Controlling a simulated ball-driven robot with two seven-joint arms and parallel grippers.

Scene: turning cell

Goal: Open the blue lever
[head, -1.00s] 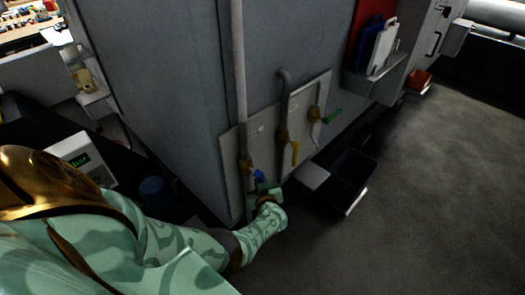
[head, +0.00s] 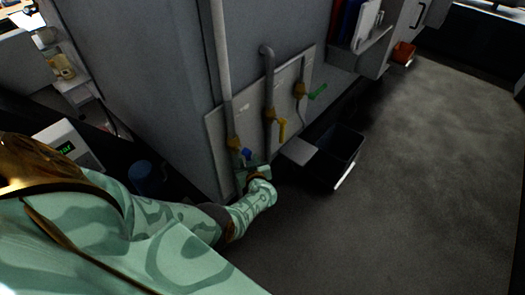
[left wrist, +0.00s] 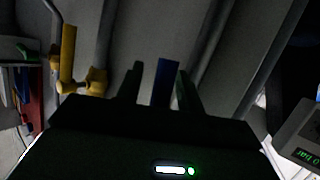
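The blue lever (head: 246,154) sits on the yellow-bodied valve of the leftmost pipe, low on the grey panel. In the left wrist view the blue lever (left wrist: 163,82) stands upright between the two dark fingers of my left gripper (left wrist: 160,88). A gap shows between the lever and the left finger; the right finger is very close to it, and I cannot tell if they touch. In the head view my left gripper (head: 250,172) is just below the lever, partly hidden by my wrist. My right gripper is not in view.
A yellow lever (head: 282,129) and a green lever (head: 317,91) are on the pipes to the right. A black bin (head: 340,152) stands on the floor right of the panel. The floor at right is clear.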

